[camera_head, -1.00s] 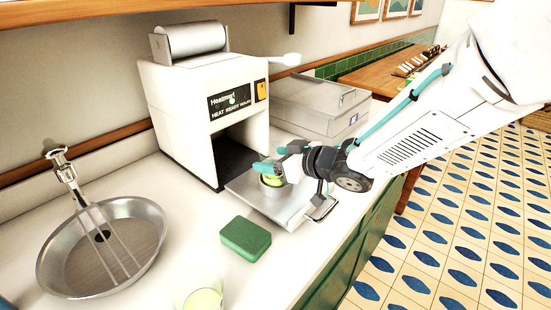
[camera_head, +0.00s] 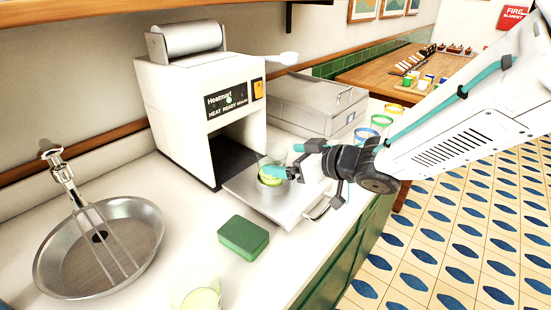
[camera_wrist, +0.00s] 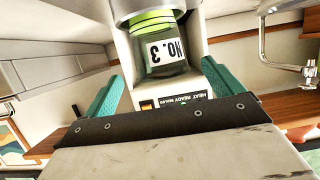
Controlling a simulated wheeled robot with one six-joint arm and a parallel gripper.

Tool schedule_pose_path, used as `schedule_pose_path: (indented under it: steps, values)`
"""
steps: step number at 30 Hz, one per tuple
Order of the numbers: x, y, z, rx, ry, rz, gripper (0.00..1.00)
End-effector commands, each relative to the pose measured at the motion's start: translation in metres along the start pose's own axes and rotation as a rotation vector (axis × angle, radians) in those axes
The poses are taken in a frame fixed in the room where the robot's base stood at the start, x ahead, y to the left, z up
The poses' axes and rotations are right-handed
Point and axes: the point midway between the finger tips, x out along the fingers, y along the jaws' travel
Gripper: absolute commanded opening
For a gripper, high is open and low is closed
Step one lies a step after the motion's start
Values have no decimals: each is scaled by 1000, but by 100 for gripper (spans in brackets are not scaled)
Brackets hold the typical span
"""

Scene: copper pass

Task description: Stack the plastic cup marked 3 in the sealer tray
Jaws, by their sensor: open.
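A clear plastic cup (camera_head: 272,172) with green contents stands in the sealer tray (camera_head: 262,200), pulled out in front of the heat sealer (camera_head: 207,110). The wrist view shows this cup (camera_wrist: 165,57) with a white label reading "NO. 3", upside down in that picture. My gripper (camera_head: 284,160) is open, just to the right of the cup. In the wrist view its two teal fingers stand wide apart with the cup beyond and between them. The cup's base and its contact with the tray are partly hidden in the head view.
A green sponge (camera_head: 244,236) and another cup with pale green contents (camera_head: 199,297) are on the counter in front. A steel box (camera_head: 310,105) and several coloured-rim cups (camera_head: 372,130) are behind my arm.

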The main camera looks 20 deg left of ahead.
Motion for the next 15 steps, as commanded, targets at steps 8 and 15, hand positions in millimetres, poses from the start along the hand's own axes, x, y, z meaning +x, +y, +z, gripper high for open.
schedule_pose_path:
  steps: [8, 15]
  values:
    - [-53, 1, -1, -1, 1, 2, 92]
    - [-68, 0, 0, 0, 0, -1, 92]
